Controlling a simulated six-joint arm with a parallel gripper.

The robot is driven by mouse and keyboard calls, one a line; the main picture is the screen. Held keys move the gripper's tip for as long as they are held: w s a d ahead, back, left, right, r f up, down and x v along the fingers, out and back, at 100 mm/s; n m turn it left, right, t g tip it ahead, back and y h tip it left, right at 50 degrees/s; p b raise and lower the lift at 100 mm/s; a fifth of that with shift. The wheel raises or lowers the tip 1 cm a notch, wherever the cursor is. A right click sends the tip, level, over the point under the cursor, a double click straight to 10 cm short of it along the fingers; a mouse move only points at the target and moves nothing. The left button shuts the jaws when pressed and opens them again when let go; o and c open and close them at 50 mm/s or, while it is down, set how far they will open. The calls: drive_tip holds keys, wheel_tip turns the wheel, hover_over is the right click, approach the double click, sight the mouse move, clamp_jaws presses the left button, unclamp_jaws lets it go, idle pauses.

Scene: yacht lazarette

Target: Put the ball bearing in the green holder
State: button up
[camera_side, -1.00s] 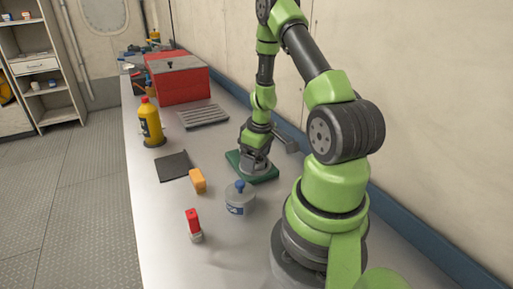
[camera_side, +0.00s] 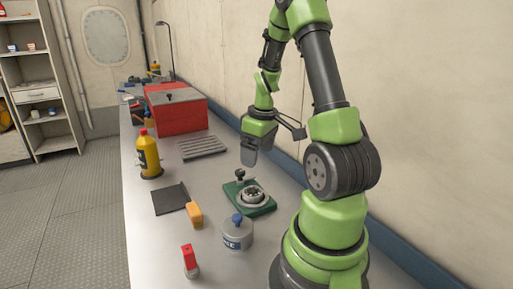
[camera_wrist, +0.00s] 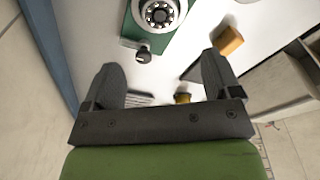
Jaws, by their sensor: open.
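The ball bearing (camera_side: 252,194) is a grey ring lying flat in the round seat of the green holder (camera_side: 236,204). The holder is a green plate on the bench with a dark-knobbed post at one edge. In the wrist view the bearing (camera_wrist: 160,14) shows at the top edge, partly cut off, on the green holder (camera_wrist: 131,27). My gripper (camera_side: 249,158) is above and behind the holder in the side view, apart from it. In the wrist view my gripper (camera_wrist: 160,70) has its fingers wide apart with nothing between them.
Near the holder are a blue-knobbed jar (camera_side: 237,236), an orange block (camera_side: 195,214), a red-topped object (camera_side: 189,261) and a black pad (camera_side: 170,198). Farther back are a yellow bottle (camera_side: 149,155), a slotted grey tray (camera_side: 202,146) and a red box (camera_side: 180,114). The wall runs along the right.

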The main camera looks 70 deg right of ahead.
drive_tip(key=w+a+r+t, duration=0.3)
drive_tip(key=w+a+r, duration=0.1)
drive_tip(key=a+r, duration=0.85)
drive_tip(key=s+a+r+m+t+y, duration=0.1)
drive_tip(key=s+a+r, duration=0.1)
drive_tip(key=a, duration=0.4)
drive_tip(key=s+a+r+t+y, duration=0.1)
drive_tip(key=s+a+r, duration=0.1)
drive_tip(key=s+a, duration=0.3)
drive_tip(key=shift+s+a+m+t, duration=0.15)
drive_tip(key=shift+a+m+t, duration=0.25)
drive_tip(key=shift+a, duration=0.05)
